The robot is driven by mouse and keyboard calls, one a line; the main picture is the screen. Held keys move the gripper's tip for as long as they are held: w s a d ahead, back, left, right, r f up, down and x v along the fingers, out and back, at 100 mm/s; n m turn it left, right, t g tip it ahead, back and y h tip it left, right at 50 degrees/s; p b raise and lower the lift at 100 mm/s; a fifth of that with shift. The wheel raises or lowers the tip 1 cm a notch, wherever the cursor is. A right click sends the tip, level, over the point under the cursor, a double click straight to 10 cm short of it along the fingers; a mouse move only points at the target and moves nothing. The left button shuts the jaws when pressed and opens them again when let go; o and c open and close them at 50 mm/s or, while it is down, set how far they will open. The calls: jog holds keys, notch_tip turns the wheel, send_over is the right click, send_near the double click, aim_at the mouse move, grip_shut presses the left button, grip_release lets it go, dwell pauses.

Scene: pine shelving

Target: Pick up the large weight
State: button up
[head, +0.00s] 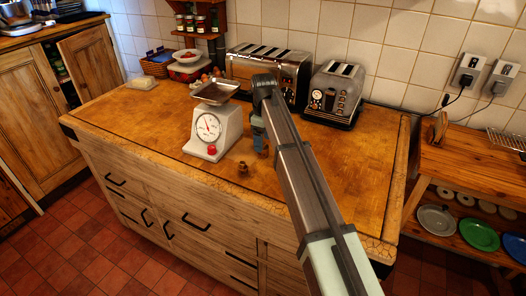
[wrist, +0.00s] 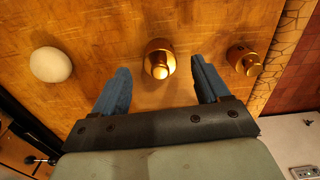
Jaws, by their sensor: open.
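Two brass weights stand on the wooden worktop in the wrist view. The slightly larger-looking weight (wrist: 159,60) is between and just beyond my open fingertips, touching neither finger. The other weight (wrist: 245,60) stands to the right, outside the right finger, near the worktop's edge. In the head view one brass weight (head: 243,169) shows in front of my gripper (head: 262,146); the other seems hidden behind the gripper. My gripper (wrist: 160,82) is open and empty, its blue fingers either side of the larger weight, above the worktop.
A white egg-like object (wrist: 50,64) lies left of the fingers. A white kitchen scale (head: 207,135) with a metal pan stands left of my gripper. Two toasters (head: 270,70) (head: 335,92) stand behind. The worktop (head: 150,120) is clear left of the scale.

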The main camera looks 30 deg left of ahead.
notch_tip(320, 180, down, 4)
jog(key=shift+f, duration=0.25)
grip_shut()
dwell(0.6)
